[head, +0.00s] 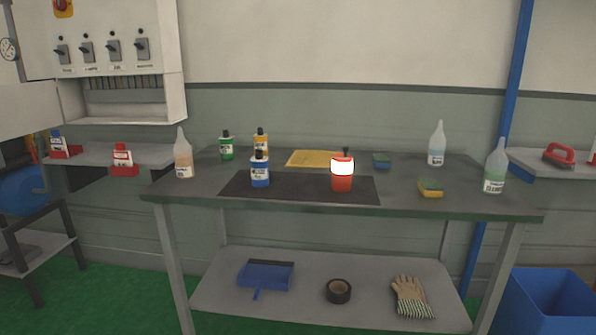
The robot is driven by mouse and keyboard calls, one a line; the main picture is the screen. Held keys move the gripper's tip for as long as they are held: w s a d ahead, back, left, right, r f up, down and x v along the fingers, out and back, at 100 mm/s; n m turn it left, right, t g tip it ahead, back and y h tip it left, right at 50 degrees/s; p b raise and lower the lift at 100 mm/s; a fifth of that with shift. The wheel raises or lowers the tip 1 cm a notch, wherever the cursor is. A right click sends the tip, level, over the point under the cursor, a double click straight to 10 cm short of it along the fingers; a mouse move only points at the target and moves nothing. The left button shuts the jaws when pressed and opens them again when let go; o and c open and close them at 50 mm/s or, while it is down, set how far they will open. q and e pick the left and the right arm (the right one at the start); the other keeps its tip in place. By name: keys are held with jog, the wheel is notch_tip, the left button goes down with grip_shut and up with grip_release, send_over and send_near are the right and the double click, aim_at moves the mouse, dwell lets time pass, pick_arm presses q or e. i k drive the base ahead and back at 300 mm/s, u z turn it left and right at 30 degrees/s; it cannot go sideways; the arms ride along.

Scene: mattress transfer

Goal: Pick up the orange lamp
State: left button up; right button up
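A small lamp (342,184) with an orange-red body and a brightly glowing white top stands upright on a dark mat (300,188) on the grey workbench (430,206). It is near the middle of the bench, toward the front edge. A small dark piece sticks up from its top. Neither of my grippers shows in the head view.
A blue bottle (260,172) stands left of the lamp on the mat. A yellow sponge (430,188) is right. A blue bin (548,303) stands right of the bench.

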aim_at(341, 166)
jog(key=u, duration=0.65)
jog(key=i, duration=0.7)
jog(key=u, duration=0.2)
